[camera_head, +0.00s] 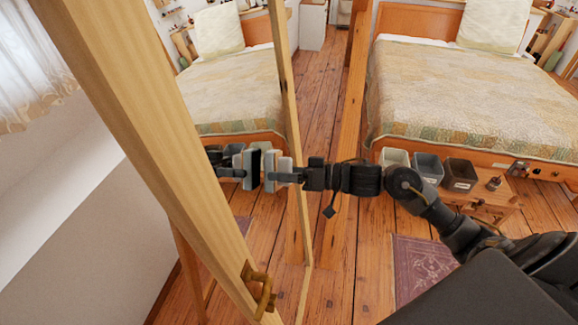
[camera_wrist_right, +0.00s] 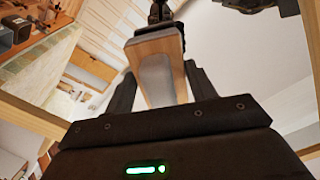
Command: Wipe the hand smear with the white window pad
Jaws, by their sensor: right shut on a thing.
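A tall wood-framed pane (camera_head: 150,130) stands at the left and mirrors the bed and my arm. My right gripper (camera_head: 285,177) is at the pane's right part, shut on the white pad (camera_head: 283,166). The pad faces the pane, close to its own reflection; I cannot tell whether it touches. In the right wrist view, the gripper (camera_wrist_right: 160,92) has its two dark fingers on either side of the pad (camera_wrist_right: 156,78), which shows a wooden part and a pale part. I cannot make out the hand smear. My left gripper is not in view.
A brass handle (camera_head: 262,290) sticks out low on the frame. A bed (camera_head: 460,95) stands at the right. A purple rug (camera_head: 422,265) lies on the floor.

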